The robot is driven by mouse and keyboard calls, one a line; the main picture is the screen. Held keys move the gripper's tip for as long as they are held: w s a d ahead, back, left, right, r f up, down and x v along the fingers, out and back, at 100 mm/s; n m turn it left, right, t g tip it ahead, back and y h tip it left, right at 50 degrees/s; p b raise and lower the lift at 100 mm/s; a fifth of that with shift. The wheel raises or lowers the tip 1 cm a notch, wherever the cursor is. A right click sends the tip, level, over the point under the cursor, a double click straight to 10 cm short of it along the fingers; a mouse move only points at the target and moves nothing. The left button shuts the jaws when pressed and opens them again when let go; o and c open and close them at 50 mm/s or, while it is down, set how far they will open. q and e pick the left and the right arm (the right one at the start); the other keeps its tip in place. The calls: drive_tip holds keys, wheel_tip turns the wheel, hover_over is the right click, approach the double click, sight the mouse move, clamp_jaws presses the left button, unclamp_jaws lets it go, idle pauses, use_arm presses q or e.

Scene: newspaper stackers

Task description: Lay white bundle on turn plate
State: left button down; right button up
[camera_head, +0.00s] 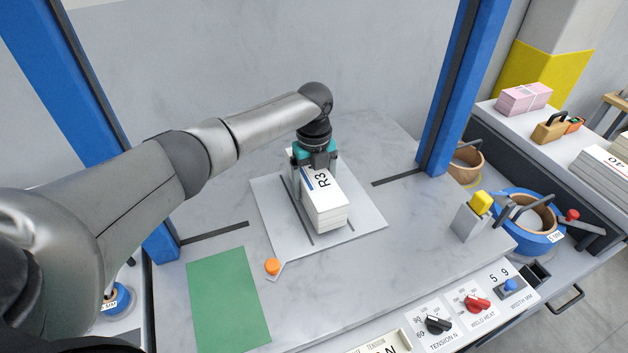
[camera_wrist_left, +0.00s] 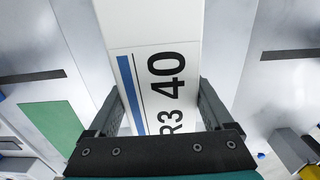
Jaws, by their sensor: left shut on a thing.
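The white bundle (camera_head: 325,207) is a stack of white sheets with a blue stripe and black print on top. It lies over the light grey turn plate (camera_head: 268,205) in the middle of the table; I cannot tell whether it touches the plate. My left gripper (camera_head: 315,172) is shut on the bundle's far end, a finger on each side. In the left wrist view the bundle (camera_wrist_left: 150,30) runs between the two fingers (camera_wrist_left: 160,110), its print reading "R3 40". The gripper hides the bundle's far end. My right gripper is not in view.
Blue posts (camera_head: 448,85) stand at both sides. A green mat (camera_head: 228,300) and an orange knob (camera_head: 272,266) lie at the front left. A control panel (camera_head: 455,318) lines the front edge. A side bench (camera_head: 545,145) at right holds a pink bundle (camera_head: 523,98).

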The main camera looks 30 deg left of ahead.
sight(314, 173)
use_arm(q)
drive_tip(key=shift+w+f+b, duration=0.1)
drive_tip(key=shift+f+b, duration=0.4)
drive_tip(key=shift+f, duration=0.25)
idle(0.6)
drive_tip(key=shift+c, duration=0.6)
unclamp_jaws()
drive_tip(key=shift+o, duration=0.6)
drive_tip(key=shift+s+f, duration=0.15)
drive_tip(key=shift+s, duration=0.05)
wheel_tip(314, 173, up, 16)
drive_tip(key=p, duration=0.2)
drive_tip(key=shift+f+p, duration=0.2)
drive_tip(key=shift+p, duration=0.15)
